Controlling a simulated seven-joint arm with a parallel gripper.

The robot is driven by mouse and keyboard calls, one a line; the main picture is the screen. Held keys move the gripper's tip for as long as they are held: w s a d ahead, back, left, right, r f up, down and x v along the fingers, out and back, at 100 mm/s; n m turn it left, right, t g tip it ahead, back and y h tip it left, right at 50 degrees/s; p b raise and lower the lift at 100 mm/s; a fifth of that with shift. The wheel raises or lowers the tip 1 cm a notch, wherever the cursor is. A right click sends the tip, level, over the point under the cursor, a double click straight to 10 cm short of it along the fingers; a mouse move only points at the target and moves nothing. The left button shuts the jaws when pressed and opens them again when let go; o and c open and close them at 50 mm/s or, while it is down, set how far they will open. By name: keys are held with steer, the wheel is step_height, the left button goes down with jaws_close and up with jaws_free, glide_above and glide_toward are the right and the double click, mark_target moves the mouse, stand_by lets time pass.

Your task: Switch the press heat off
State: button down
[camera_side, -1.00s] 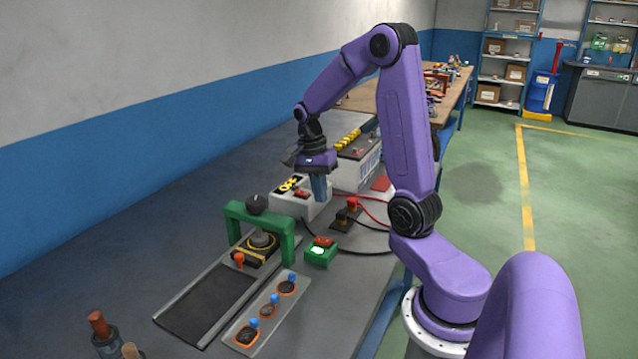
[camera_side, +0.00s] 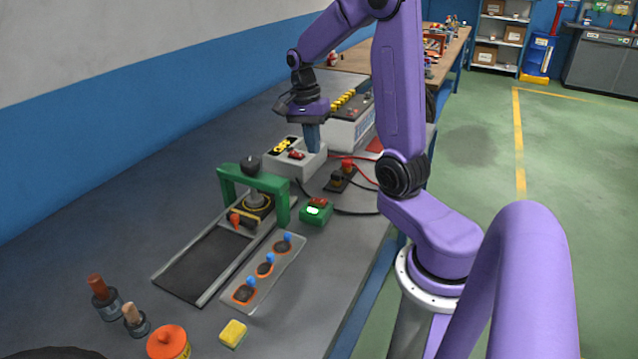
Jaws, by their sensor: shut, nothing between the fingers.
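A pale box (camera_side: 290,167) on the bench carries a red rocker switch (camera_side: 297,155) and black-and-yellow markings. I cannot read the rocker's position. The green-framed press (camera_side: 256,190) stands nearer, with a black knob on top. A small green box (camera_side: 316,212) beside it has a red top part and a lit green-white face. Which control is for the heat is not legible. My gripper (camera_side: 313,151) points down with shut, empty fingers, just right of the red rocker and at the pale box. Whether the tips touch the box is unclear.
A larger box with yellow parts (camera_side: 345,105) stands behind. A red-topped black unit (camera_side: 341,177) and cables lie to the right. A tray with several orange-ringed pieces (camera_side: 262,272), bottles, an orange jar (camera_side: 168,343) and a yellow block (camera_side: 233,333) are in front.

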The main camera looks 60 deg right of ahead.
mark_target(322, 201)
steer(key=shift+f, duration=0.1)
steer(key=f, duration=0.4)
steer(key=s+f, duration=0.1)
steer(key=f, duration=0.4)
steer(key=s+f, duration=0.1)
steer(key=f, duration=0.3)
steer(key=shift+f, duration=0.35)
steer(key=shift+f, duration=0.1)
steer(key=shift+s+f, duration=0.3)
steer(key=shift+f, duration=0.05)
steer(key=shift+w, duration=0.1)
